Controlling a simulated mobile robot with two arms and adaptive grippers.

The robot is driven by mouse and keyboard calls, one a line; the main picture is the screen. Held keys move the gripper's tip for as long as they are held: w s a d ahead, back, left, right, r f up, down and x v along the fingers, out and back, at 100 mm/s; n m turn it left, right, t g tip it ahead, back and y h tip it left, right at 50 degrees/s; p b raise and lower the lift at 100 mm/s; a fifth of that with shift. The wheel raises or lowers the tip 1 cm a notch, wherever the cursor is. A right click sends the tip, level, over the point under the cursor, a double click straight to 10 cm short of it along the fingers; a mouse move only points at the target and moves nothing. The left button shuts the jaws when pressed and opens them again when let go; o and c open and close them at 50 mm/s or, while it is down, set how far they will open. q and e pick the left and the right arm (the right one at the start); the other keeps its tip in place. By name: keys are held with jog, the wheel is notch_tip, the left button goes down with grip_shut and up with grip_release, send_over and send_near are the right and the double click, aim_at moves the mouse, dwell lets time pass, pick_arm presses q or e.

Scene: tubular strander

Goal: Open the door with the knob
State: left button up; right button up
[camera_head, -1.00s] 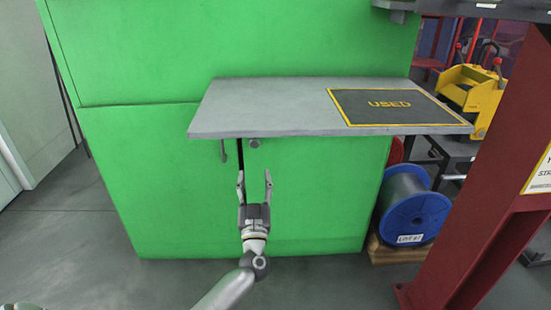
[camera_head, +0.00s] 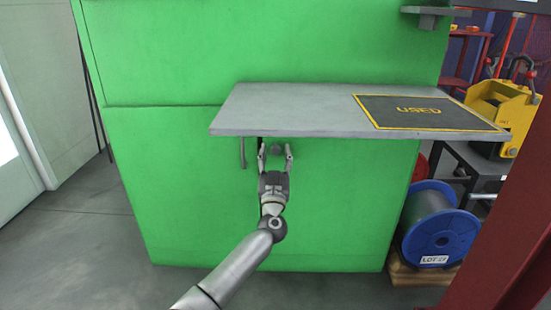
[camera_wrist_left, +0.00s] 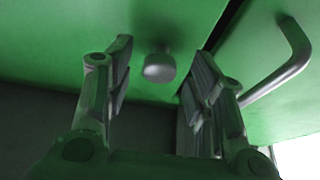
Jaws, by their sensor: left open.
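The green cabinet (camera_head: 330,220) fills the middle of the head view. A small round grey knob (camera_head: 276,149) is on its front, just under the grey shelf; it also shows in the left wrist view (camera_wrist_left: 159,67). A grey bar handle (camera_head: 242,152) is to the left of the knob; in the left wrist view the handle (camera_wrist_left: 290,68) is at the right, beyond a dark gap in the green panels. My left gripper (camera_head: 275,152) is open, its fingers on either side of the knob in the head view. In the wrist view the knob lies between and beyond the fingertips, apparently untouched. My right gripper is not in view.
The grey shelf (camera_head: 290,113) with a black "USED" mat (camera_head: 410,122) juts out just above the left gripper. A blue spool (camera_head: 440,235) on a wooden pallet and a red post (camera_head: 505,250) stand at the right. Floor at the left is clear.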

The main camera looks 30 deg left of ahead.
pick_arm(q)
grip_shut()
dwell(0.3)
